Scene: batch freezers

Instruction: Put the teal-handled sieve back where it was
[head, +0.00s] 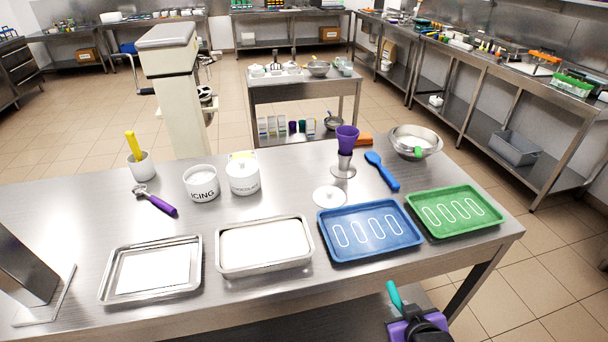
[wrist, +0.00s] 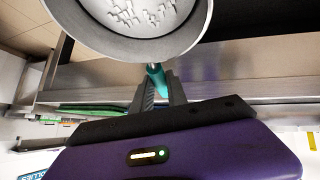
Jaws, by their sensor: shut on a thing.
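The teal-handled sieve shows its teal handle (head: 394,296) at the front right, in front of the steel table's (head: 360,285) front edge. In the wrist view its teal handle (wrist: 155,77) is between the two fingers of my gripper (wrist: 158,92). A round grey-rimmed bowl (wrist: 130,50), apparently the sieve's, fills the top of that view, with white specks inside. My gripper (head: 405,316) is shut on the handle, beside the table's front right part. The sieve's bowl cannot be made out in the head view.
Two steel trays (head: 264,270), a blue tray (head: 370,256) and a green tray (head: 455,234) line the table's front.

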